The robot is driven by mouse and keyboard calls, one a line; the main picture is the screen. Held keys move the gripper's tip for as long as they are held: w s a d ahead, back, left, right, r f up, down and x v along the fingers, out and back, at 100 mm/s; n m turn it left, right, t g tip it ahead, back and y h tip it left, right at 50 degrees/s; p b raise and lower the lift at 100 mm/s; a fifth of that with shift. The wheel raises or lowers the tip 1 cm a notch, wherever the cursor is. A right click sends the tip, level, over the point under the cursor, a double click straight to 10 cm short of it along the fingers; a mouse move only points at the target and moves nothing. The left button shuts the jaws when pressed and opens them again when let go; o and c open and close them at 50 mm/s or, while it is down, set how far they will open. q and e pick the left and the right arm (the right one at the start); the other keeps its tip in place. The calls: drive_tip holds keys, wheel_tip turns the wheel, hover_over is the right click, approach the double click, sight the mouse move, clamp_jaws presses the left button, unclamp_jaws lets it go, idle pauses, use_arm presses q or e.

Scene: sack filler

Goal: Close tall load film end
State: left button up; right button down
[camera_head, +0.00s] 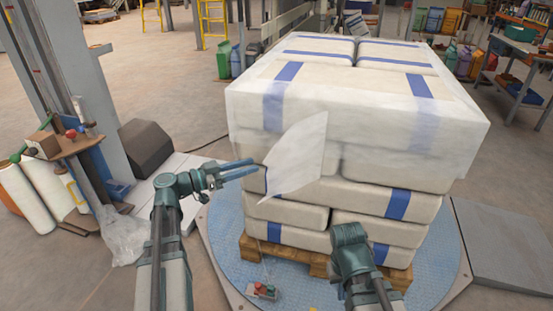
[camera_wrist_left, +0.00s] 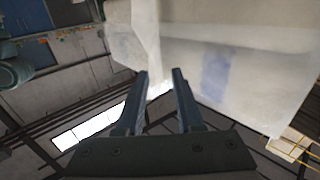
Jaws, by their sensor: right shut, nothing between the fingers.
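The tall load (camera_head: 385,165) is a stack of white sacks with blue bands on a wooden pallet (camera_head: 320,262). Clear film (camera_head: 350,110) covers its upper layers. A loose film end (camera_head: 297,160) hangs out from the front-left face as a pale flap. My left gripper (camera_head: 256,170) is at the flap's left edge with its fingers apart. In the left wrist view the flap (camera_wrist_left: 145,35) is just beyond the open fingertips (camera_wrist_left: 163,71); I cannot tell whether it lies between them. My right gripper (camera_head: 350,236) is low before the load, shut, its fingertips hidden.
The pallet stands on a round blue turntable (camera_head: 225,235) with a grey ramp (camera_head: 505,240) at right. A column with film rolls (camera_head: 30,190) stands left. A small red-button control box (camera_head: 262,291) sits in front. Shelving (camera_head: 525,75) is at back right.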

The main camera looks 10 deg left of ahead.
sight(277, 158)
use_arm(q)
drive_tip(key=x, duration=0.9)
drive_tip(key=shift+w+d, duration=0.25)
drive_tip(key=shift+d, duration=0.05)
clamp_jaws()
idle(1.0)
